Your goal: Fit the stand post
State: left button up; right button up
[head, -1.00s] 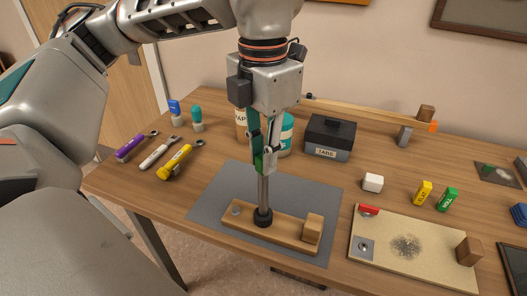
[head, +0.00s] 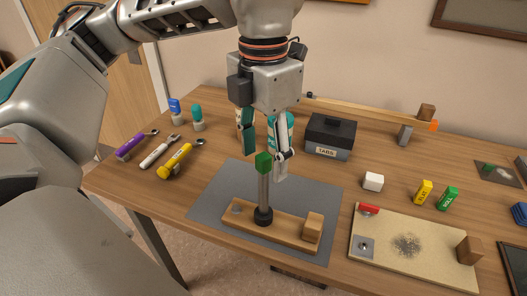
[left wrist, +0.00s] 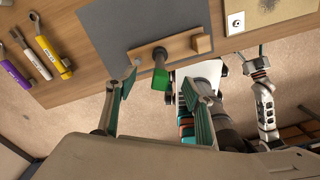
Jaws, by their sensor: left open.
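The stand post (head: 263,190) is a grey rod with a green top and a black collar at its foot. It stands upright on the wooden stand base (head: 283,231), at the collar; how deep it sits is hidden. My left gripper (head: 264,158) is open around the level of the green top, its fingers apart on either side and not touching it. In the left wrist view the post's green top (left wrist: 159,78) shows between the open fingers (left wrist: 160,82). My right gripper is not clearly seen; an arm of mine shows at the right of the wrist view.
The base lies on a grey mat (head: 210,198). A board with a red-handled piece (head: 410,262) lies to the right. Several tools, such as a yellow one (head: 175,162), lie left.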

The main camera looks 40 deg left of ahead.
pick_arm(q)
jog(key=shift+r, duration=0.1)
jog(key=shift+r+p, duration=2.25)
jog(key=shift+r, duration=0.7)
jog(key=shift+r, duration=0.15)
notch_tip(320, 180, up, 12)
jog(key=shift+f, duration=0.2)
